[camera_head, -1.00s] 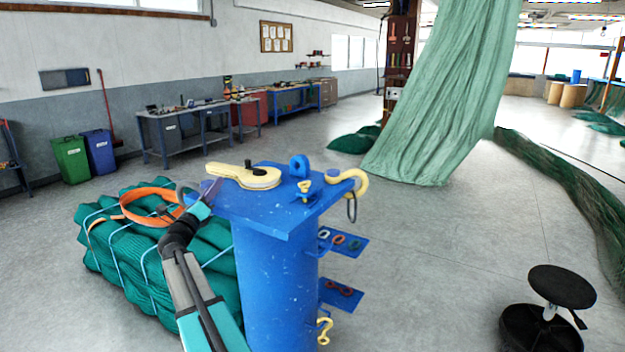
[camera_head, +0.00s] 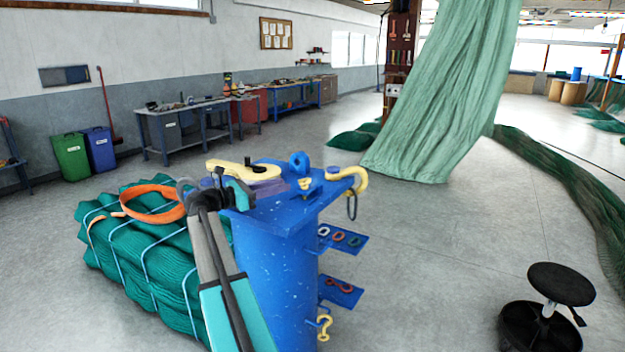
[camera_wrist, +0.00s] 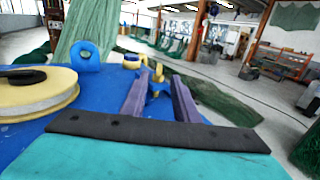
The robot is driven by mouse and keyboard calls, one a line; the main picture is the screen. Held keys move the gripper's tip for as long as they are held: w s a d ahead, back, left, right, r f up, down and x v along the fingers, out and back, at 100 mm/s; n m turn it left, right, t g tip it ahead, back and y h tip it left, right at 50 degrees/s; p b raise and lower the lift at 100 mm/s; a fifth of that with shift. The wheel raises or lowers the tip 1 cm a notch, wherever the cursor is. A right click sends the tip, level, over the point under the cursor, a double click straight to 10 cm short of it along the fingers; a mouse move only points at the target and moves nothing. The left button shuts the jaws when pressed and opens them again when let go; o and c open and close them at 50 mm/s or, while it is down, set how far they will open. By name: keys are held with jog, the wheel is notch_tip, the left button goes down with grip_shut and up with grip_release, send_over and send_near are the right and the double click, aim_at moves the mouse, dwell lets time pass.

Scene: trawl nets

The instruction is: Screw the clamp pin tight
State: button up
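A blue post with a flat top plate (camera_head: 270,215) stands in the middle of the head view. A small yellow clamp pin (camera_head: 309,185) with a blue base stands upright near the plate's right edge. It also shows in the wrist view (camera_wrist: 158,76). My gripper (camera_head: 288,185) reaches in low over the plate from the left, its purple fingers level and pointing at the pin. In the wrist view the fingers (camera_wrist: 160,90) are apart, with the pin in line with the gap at their tips. I cannot tell whether the fingers touch it.
A yellow snatch block (camera_head: 240,168) lies on the plate behind my gripper. A blue lug (camera_head: 299,162) and a yellow hook (camera_head: 350,180) are close to the pin. A green net bale with an orange strap (camera_head: 158,207) lies left. Floor to the right is clear up to a stool (camera_head: 560,285).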

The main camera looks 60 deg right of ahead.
aim_at(314, 186)
jog(key=shift+d, duration=0.1)
jog(key=p+x, duration=0.2)
jog(key=x, duration=0.4)
jog(key=p+x, duration=0.3)
jog(key=x, duration=0.3)
jog(key=shift+s+d+r+p, duration=0.1)
jog(key=shift+r+p, duration=0.1)
jog(key=shift+p, duration=0.1)
jog(key=shift+s+d+f, duration=0.15)
jog(key=shift+s+d, duration=0.2)
jog(key=shift+d, duration=0.3)
grip_shut()
